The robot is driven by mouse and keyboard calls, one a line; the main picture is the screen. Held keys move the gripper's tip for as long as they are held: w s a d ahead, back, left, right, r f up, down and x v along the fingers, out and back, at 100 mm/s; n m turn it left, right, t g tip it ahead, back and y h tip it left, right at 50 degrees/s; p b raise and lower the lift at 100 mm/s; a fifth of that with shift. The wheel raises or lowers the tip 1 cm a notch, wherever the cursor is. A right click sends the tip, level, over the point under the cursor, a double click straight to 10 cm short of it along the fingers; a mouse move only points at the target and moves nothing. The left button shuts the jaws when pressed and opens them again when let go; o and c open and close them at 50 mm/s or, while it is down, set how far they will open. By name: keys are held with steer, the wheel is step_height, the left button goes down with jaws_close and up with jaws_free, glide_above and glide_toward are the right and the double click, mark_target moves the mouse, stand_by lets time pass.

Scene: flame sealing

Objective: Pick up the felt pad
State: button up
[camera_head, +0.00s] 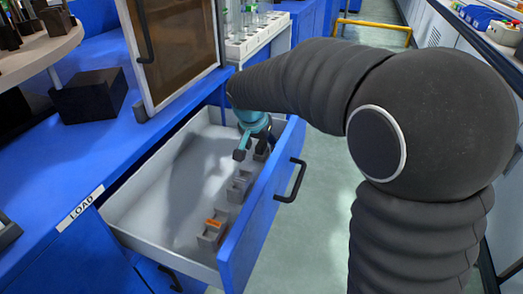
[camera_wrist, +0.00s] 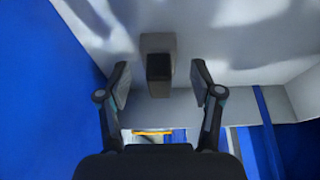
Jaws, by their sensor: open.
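A dark block (camera_wrist: 158,66), which looks like the felt pad, sits in a small grey holder (camera_wrist: 157,42) on the drawer floor. In the wrist view it lies between the two fingers of my gripper (camera_wrist: 160,82), which is open with a gap on either side of the block. In the head view my gripper (camera_head: 250,143) reaches down into the open drawer at its far end, and the holder beside it (camera_head: 262,152) is partly hidden.
The pale drawer (camera_head: 150,190) has a blue front with a black handle (camera_head: 292,181). Two more grey holders stand along the front, one with an orange piece (camera_head: 213,223), one with a pale piece (camera_head: 239,185). The drawer's left side is bare. A rack of tubes (camera_head: 250,40) stands behind.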

mark_target(261, 142)
steer(key=shift+w+f, duration=0.1)
steer(key=shift+f, duration=0.15)
jaws_close()
step_height(261, 142, up, 10)
steer(key=shift+r, duration=0.1)
stand_by(0.5)
